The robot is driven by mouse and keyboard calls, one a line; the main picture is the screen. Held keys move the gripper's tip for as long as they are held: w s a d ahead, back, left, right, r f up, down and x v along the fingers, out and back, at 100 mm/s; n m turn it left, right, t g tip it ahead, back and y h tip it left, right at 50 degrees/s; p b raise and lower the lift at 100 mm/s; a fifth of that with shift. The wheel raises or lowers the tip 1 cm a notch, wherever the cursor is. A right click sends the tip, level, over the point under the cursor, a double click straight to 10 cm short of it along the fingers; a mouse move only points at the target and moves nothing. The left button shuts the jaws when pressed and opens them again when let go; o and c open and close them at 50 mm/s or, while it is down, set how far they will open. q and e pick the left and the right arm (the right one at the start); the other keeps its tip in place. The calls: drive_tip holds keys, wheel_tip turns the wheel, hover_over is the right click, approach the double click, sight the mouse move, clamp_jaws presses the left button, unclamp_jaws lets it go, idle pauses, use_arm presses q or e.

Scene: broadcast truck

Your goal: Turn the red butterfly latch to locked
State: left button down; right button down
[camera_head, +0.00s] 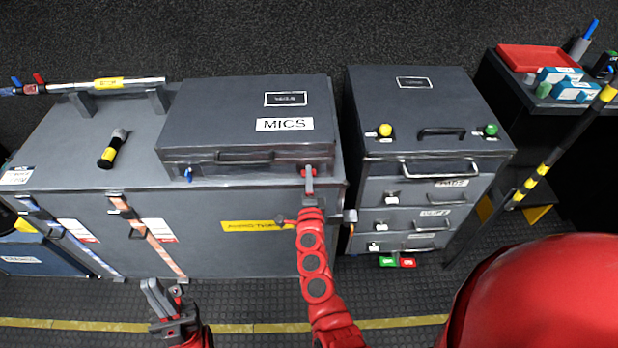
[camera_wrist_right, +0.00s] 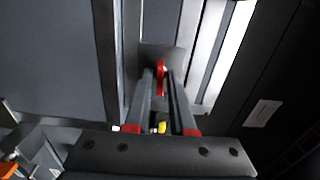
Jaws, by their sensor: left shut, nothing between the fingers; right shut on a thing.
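The red butterfly latch (camera_wrist_right: 160,76) shows in the wrist view as a thin red wing, upright in the picture, in front of a grey plate. My right gripper (camera_head: 309,182) is at the front right of the grey MICS case (camera_head: 215,112), its fingers shut on the latch. In the head view the fingers mostly hide the latch, so its exact turn is hard to tell there. A blue latch (camera_head: 188,174) sits at the front left of the same case. My left gripper (camera_head: 152,290) is shut and empty, low in front of the large trunk (camera_head: 200,235).
A drawer cabinet (camera_head: 420,110) with yellow and green knobs stands close to the right of my right gripper. Orange and blue straps hang down the trunk's front.

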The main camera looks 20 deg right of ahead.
drive_tip(key=shift+f, duration=0.15)
idle(0.5)
drive_tip(key=c, duration=1)
unclamp_jaws()
drive_tip(key=shift+o, duration=0.2)
drive_tip(key=b+v, duration=0.2)
drive_tip(key=v, duration=1.5)
drive_tip(key=shift+s+b, duration=0.25)
drive_tip(key=shift+b, duration=0.15)
drive_tip(key=shift+a, duration=0.1)
